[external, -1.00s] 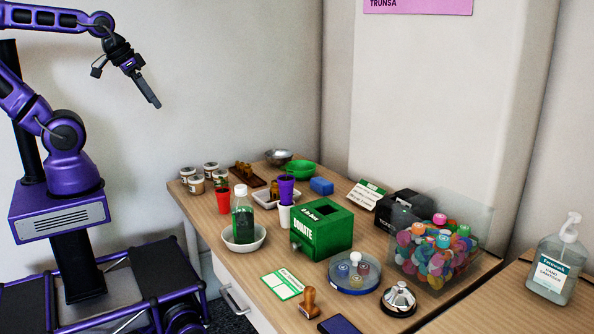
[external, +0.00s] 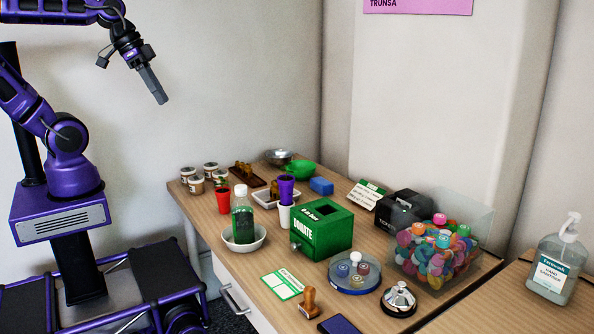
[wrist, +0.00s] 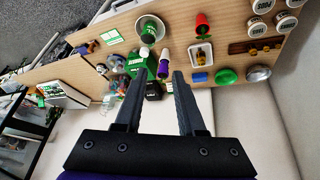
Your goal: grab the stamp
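The stamp (external: 309,302) has a brown wooden handle and stands upright near the front edge of the table, between a green-and-white card and a dark blue pad (external: 338,325). My gripper (external: 160,98) is high in the air at the upper left, far from the stamp and pointing down to the right. In the wrist view my gripper (wrist: 158,80) shows its two dark fingers spread apart with nothing between them.
Behind stand a green donation box (external: 322,230), a bottle in a bowl (external: 243,220) and a clear bin (external: 445,250). The air around my gripper is free.

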